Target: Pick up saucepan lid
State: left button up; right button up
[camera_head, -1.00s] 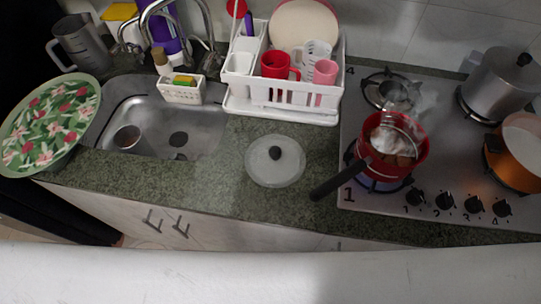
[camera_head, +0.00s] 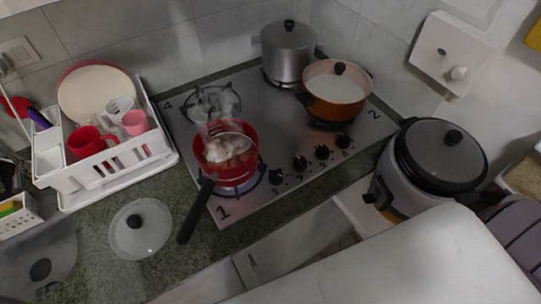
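The saucepan lid (camera_head: 140,229) is a round, clear glass lid with a black knob. It lies flat on the green stone counter (camera_head: 90,268), left of the stove and in front of the dish rack. A red saucepan (camera_head: 229,172) with a long black handle stands uncovered on the front left burner, with food and steam in it. The handle points toward the front, close to the lid's right side. Neither of my grippers shows in this view.
A white dish rack (camera_head: 112,163) with cups and plates stands behind the lid. The stove (camera_head: 262,112) also holds a steel pot (camera_head: 288,55) and an orange lidded pot (camera_head: 336,93). A rice cooker (camera_head: 430,165) stands at the right. The sink (camera_head: 38,255) is at the left edge.

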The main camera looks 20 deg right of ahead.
aim_at(141, 228)
jog(key=z, duration=0.2)
jog(key=u, duration=1)
